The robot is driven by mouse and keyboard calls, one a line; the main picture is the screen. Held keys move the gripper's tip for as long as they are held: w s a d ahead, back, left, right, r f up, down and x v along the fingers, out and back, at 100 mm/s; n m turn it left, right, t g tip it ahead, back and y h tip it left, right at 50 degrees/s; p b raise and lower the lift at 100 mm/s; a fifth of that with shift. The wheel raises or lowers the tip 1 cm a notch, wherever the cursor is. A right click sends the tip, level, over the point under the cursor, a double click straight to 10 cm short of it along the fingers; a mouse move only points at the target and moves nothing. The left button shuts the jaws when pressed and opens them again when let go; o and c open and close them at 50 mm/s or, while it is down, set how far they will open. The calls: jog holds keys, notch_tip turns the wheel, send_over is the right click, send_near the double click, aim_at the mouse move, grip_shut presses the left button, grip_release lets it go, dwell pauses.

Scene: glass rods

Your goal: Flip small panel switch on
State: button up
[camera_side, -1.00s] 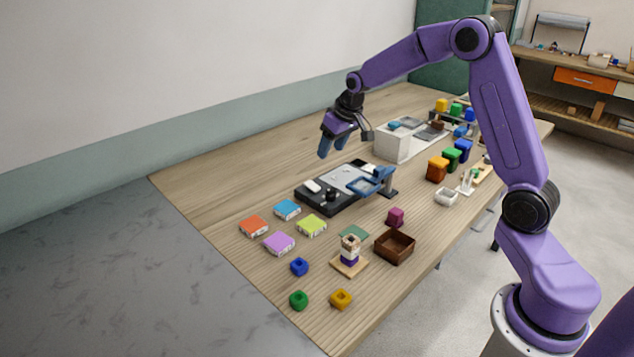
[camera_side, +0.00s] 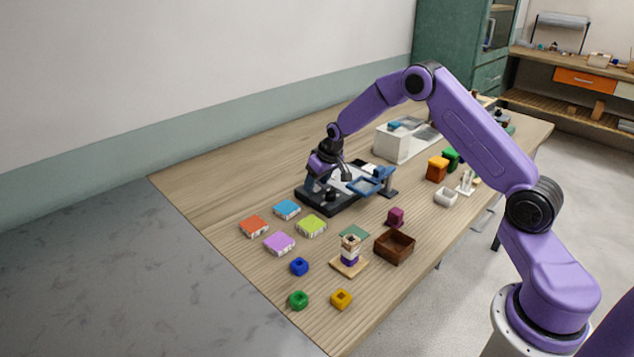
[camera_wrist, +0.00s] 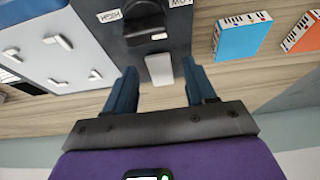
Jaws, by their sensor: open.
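The black and grey panel (camera_side: 332,207) lies on the table in the side view. Its small white switch (camera_wrist: 160,69) shows in the wrist view on the dark part of the panel, close to the table-side edge. My gripper (camera_side: 321,190) is low over the left end of the panel and hides the switch in the side view. In the wrist view the two blue fingers of my gripper (camera_wrist: 159,77) are apart, one on each side of the switch, with nothing held. I cannot tell whether they touch the panel or which way the switch is set.
A black knob (camera_wrist: 146,20) with HIGH and LOW labels is beside the switch. A blue handle frame (camera_side: 372,182) rises at the panel's right. Blue (camera_side: 287,209) and orange (camera_side: 253,226) tiles lie nearby. Bare wood is free behind the panel.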

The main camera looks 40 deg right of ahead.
jog(key=shift+f, duration=0.2)
grip_shut()
jog(key=shift+w, duration=0.1)
jog(key=shift+g, duration=0.3)
jog(key=shift+w+r+g, duration=0.15)
jog(key=shift+w+g, duration=0.1)
jog(key=shift+g, duration=0.55)
jog(key=shift+w+r+g, duration=0.1)
jog(key=shift+w+g, duration=0.15)
jog(key=shift+g, duration=0.55)
